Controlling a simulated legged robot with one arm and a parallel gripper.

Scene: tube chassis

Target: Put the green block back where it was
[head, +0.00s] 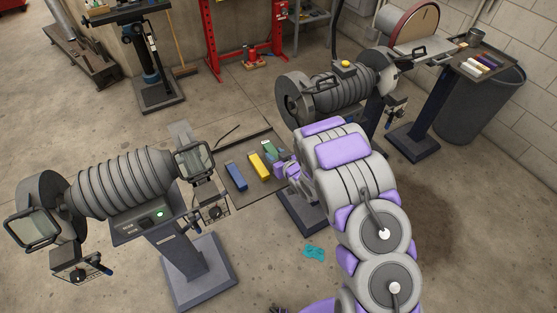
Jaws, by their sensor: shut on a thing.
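The green block (269,147) is at the far end of a dark tray-like surface (242,200) between two grinder machines. My gripper (281,169) is purple and reaches in from the right, close beside the green block. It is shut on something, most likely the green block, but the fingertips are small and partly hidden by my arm. I cannot tell whether the block touches the surface. A blue block (236,176) and a yellow block (259,166) lie on the surface to the left of the green one.
A grinder (125,185) on a pedestal stands at the left, and another grinder (335,92) stands behind my arm. A disc sander (414,24) and a dark bin (480,105) are at the back right. A teal cloth (314,252) lies on the floor. The floor at the front is mostly clear.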

